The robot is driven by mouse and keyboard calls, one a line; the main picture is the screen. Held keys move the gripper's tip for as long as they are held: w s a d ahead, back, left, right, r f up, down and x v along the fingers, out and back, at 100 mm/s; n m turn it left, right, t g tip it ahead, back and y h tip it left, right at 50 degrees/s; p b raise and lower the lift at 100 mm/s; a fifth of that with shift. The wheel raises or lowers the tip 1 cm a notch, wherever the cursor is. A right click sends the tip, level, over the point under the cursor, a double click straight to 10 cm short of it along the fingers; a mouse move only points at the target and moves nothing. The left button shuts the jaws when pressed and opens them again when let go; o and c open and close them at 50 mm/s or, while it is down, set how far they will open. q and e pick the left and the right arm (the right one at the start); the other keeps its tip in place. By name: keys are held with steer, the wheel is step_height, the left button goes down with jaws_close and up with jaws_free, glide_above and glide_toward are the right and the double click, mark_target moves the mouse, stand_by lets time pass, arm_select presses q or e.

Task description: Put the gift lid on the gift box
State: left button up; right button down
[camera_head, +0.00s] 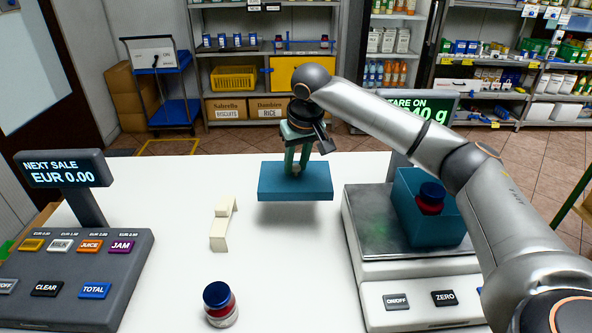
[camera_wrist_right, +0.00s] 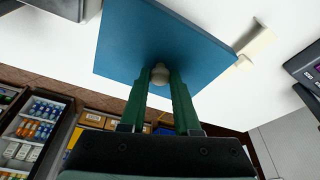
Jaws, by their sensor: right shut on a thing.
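The gift lid (camera_head: 295,182) is a flat teal-blue slab with a small pale knob on top. My right gripper (camera_head: 296,170) is shut on that knob and holds the lid above the white counter, with a shadow below it. In the right wrist view the green fingers (camera_wrist_right: 160,80) close on the knob, and the lid (camera_wrist_right: 165,40) spreads beyond them. The gift box (camera_head: 412,225) is an open teal box on the scale's plate, right of the lid. A red jar with a blue cap (camera_head: 430,199) is inside it. My left gripper is not in view.
The scale (camera_head: 372,290) stands at the right of the counter, partly behind my right arm. A cream block-like stand (camera_head: 222,226) and another blue-capped jar (camera_head: 220,304) stand left of it. A till (camera_head: 90,265) fills the left. The counter (camera_head: 290,270) is clear in the middle.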

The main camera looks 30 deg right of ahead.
mark_target(296, 167)
step_height(296, 167, up, 4)
steer(key=p, duration=0.4)
step_height(296, 167, up, 2)
steer(key=shift+r+p, duration=0.25)
steer(key=shift+p, duration=0.1)
steer(key=shift+r, duration=0.4)
step_height(296, 167, up, 4)
steer(key=shift+s, duration=0.1)
